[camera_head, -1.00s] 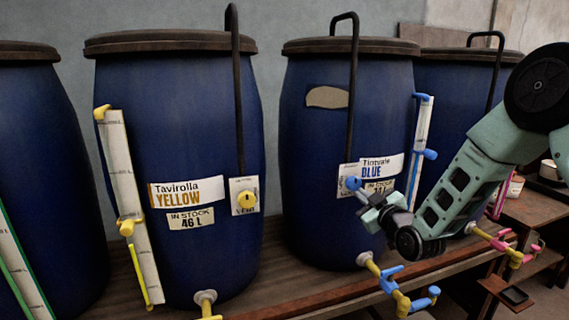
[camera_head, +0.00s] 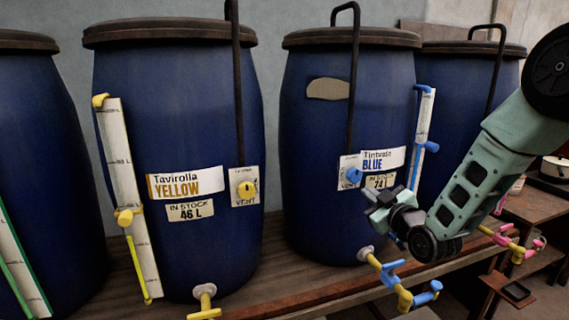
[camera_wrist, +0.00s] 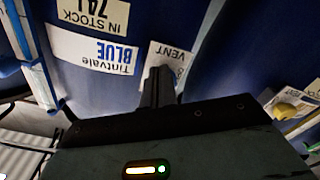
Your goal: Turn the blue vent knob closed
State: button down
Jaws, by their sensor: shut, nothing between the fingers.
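The blue vent knob (camera_head: 354,175) sits on a white VENT plate (camera_head: 346,183) on the front of the Tintvale BLUE vat (camera_head: 320,140). My gripper (camera_head: 369,192) is shut and empty, just below and right of the knob in the head view; a small gap seems to lie between them. In the wrist view my shut fingers (camera_wrist: 160,84) point at the VENT plate (camera_wrist: 171,58) and cover much of it. The knob itself is hidden there, so its exact angle is unclear.
The blue-handled tap (camera_head: 392,275) juts out below my gripper. A sight gauge (camera_head: 423,130) with blue fittings stands at the vat's right. The Tavirolla YELLOW vat (camera_head: 180,110) with its yellow knob (camera_head: 246,189) is to the left. A dark pipe (camera_head: 351,90) runs down above the plate.

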jog(key=shift+b+v, duration=0.35)
jog(key=shift+v, duration=1.25)
jog(key=s+a+f+g, duration=0.2)
jog(key=s+a+g, duration=0.7)
jog(key=s+a, duration=0.3)
jog(key=s+d+m+g+h, duration=0.2)
jog(key=s+g+h, duration=0.3)
jog(key=s, duration=2.3)
jog(key=d+g, duration=0.1)
jog(key=g, duration=0.2)
jog(key=shift+d+f, duration=0.1)
jog(key=shift+f, duration=0.05)
